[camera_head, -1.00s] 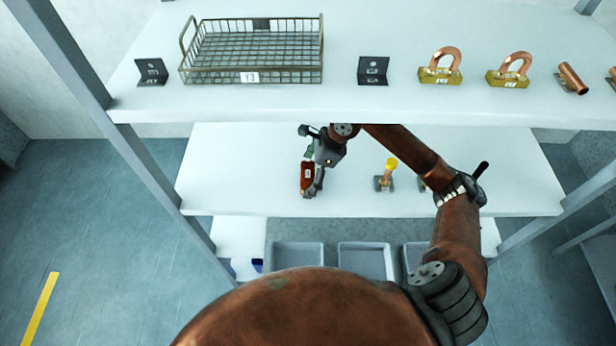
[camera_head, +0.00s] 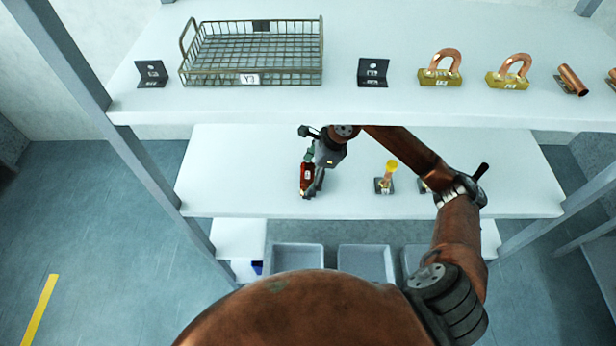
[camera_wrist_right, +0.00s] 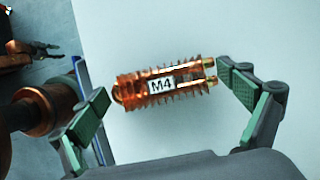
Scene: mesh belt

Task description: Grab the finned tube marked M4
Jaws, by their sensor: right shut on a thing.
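The finned tube marked M4 (camera_wrist_right: 163,82) is copper-coloured with a white label and lies across the middle of the right wrist view. In the head view the same tube (camera_head: 306,178) shows small and reddish over the left part of the middle shelf, at my right gripper (camera_head: 312,180). I cannot tell whether the tube still touches the shelf.
On the middle shelf (camera_head: 240,190), a yellow-topped fitting (camera_head: 389,175) stands right of the gripper. The upper shelf (camera_head: 220,105) above holds a wire basket (camera_head: 250,78), black brackets (camera_head: 373,71) and copper U-bends (camera_head: 440,66). Grey bins (camera_head: 298,257) sit below.

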